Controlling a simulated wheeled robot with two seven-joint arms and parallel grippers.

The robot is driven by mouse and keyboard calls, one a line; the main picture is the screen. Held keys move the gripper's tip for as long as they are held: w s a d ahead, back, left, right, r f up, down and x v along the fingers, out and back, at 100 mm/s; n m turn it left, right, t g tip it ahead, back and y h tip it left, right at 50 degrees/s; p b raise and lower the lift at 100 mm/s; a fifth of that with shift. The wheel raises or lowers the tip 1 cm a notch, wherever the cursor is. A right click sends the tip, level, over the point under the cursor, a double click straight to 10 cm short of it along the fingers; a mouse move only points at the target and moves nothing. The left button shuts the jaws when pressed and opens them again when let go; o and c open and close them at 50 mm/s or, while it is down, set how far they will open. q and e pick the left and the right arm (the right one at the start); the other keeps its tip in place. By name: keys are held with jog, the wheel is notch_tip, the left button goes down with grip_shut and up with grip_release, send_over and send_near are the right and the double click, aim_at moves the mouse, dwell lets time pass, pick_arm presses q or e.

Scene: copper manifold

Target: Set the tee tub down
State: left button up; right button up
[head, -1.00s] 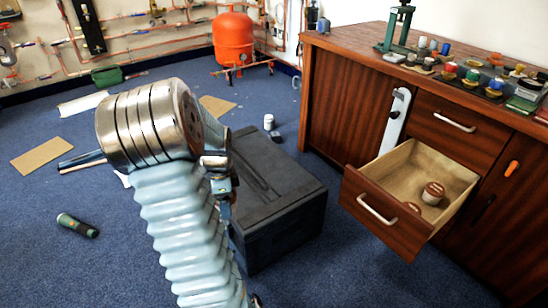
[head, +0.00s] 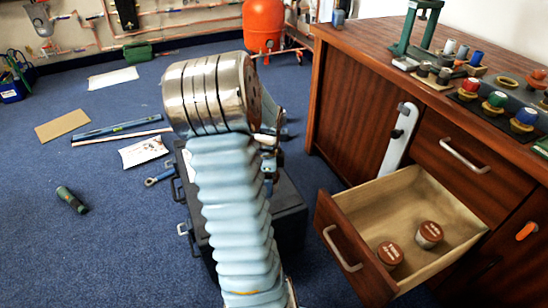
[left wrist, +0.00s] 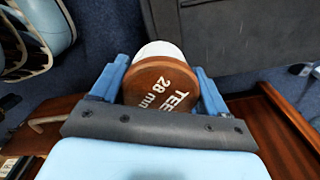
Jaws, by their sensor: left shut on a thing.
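The tee tub (left wrist: 160,82), white with a brown lid printed "TEE 28 mm", is between the blue fingers of my left gripper (left wrist: 158,88) in the left wrist view. The gripper is shut on it. Its lid faces the camera; what lies directly under the tub is hidden. My right gripper is in neither view.
An open wooden drawer (head: 345,262) holds two brown-lidded tubs (head: 429,234) (head: 390,255). A black case (head: 290,215) stands on the blue carpet behind my arm. The cabinet top (head: 375,50) carries a green press and several small parts. Tools and cardboard lie on the left floor.

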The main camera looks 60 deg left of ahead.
pick_arm(q)
jog(key=w+a+f, duration=0.2)
jog(key=a+f, duration=0.1)
jog(key=a, duration=0.1)
jog(key=w+a+f+b, duration=0.1)
jog(key=w+a+f, duration=0.1)
jog(key=a+f, duration=0.1)
jog(key=w+a+f, duration=0.2)
jog(key=a+f, duration=0.1)
jog(key=a, duration=0.2)
jog(key=shift+w+a+f+b, duration=0.15)
jog(key=shift+b, duration=0.25)
jog(key=shift+a+f, duration=0.15)
jog(key=shift+f, duration=0.1)
jog(key=shift+a+f+b, duration=0.1)
jog(key=shift+f+b, duration=0.2)
jog(key=shift+f, duration=1.25)
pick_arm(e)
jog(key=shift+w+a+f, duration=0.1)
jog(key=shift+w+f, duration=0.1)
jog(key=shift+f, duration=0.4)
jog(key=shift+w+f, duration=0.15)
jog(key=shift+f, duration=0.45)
pick_arm(q)
jog(key=shift+f, duration=0.15)
jog(key=o, duration=1.4)
